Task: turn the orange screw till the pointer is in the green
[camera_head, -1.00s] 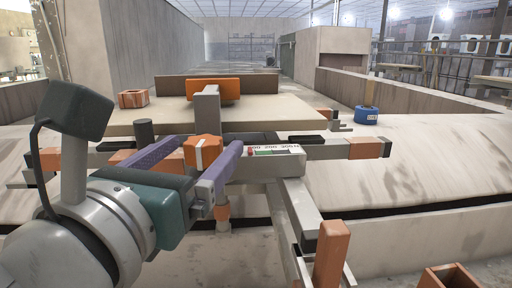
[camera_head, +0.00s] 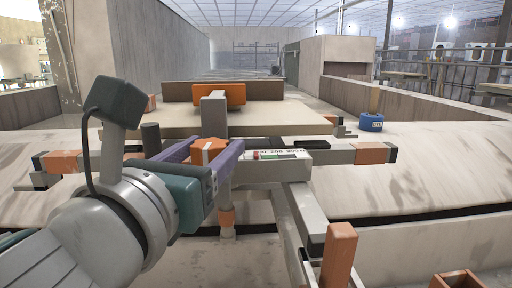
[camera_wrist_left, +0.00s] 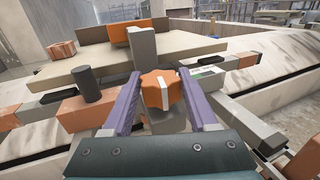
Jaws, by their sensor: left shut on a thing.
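The orange screw (camera_head: 208,152) is a faceted knob with a white mark on its face. It sits at the middle of the grey frame, beside an upright grey post. My left gripper (camera_head: 205,158) has its purple fingers shut on either side of the knob. In the left wrist view the screw (camera_wrist_left: 158,91) shows between the two fingers. Just right of it is a grey gauge box (camera_head: 270,170) with a scale on top. The scale has a red patch at its left and a green band (camera_head: 280,155). I cannot make out exactly where the pointer stands. My right gripper is not in view.
A pale slab (camera_head: 270,117) with an orange block (camera_head: 219,94) lies behind the screw. A dark cylinder (camera_head: 151,137) stands left of it. A blue roll (camera_head: 371,121) is at the right.

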